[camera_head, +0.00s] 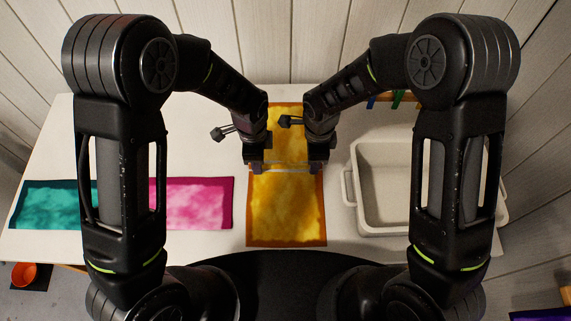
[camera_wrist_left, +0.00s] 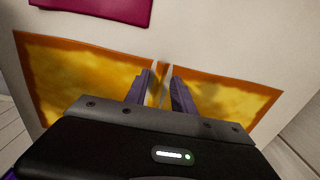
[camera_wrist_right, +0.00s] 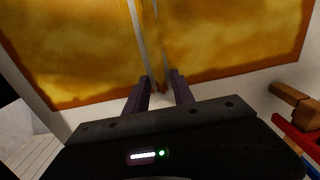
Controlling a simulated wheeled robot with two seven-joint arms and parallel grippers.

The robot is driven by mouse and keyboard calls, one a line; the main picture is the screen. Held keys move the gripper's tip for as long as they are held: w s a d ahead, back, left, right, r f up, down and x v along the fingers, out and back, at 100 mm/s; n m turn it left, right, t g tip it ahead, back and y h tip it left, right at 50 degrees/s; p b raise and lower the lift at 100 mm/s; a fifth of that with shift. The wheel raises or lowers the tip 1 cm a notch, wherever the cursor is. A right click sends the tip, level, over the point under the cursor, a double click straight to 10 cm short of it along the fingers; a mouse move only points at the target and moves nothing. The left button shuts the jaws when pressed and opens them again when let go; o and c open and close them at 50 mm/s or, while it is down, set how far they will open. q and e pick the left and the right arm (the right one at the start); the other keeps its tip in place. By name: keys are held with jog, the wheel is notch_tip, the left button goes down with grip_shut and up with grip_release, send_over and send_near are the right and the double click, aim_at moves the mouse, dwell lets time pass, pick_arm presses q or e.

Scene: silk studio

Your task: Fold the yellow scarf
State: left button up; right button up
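The yellow scarf (camera_head: 286,215) with an orange border lies lengthwise on the white table, with pale lines across its middle. My left gripper (camera_head: 255,167) is at its left edge and my right gripper (camera_head: 318,168) at its right edge, level with those lines. In the left wrist view, a narrow strip of scarf lies between the fingers of the left gripper (camera_wrist_left: 161,75). In the right wrist view, the right gripper (camera_wrist_right: 162,77) has its fingers on both sides of a similar strip. I cannot tell whether either gripper presses on the cloth.
A teal cloth (camera_head: 52,203) and a pink cloth (camera_head: 190,203) lie flat on the table (camera_head: 120,130) at left. A pale empty-looking bin (camera_head: 385,231) stands at right. Coloured items (camera_head: 398,98) sit on a wooden piece behind my right arm. An orange cup (camera_head: 25,275) is low at left.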

pick_arm(q)
jog(key=shift+f, duration=0.1)
grip_shut()
pick_arm(e)
grip_shut()
dwell(0.5)
jog(key=shift+r, duration=0.1)
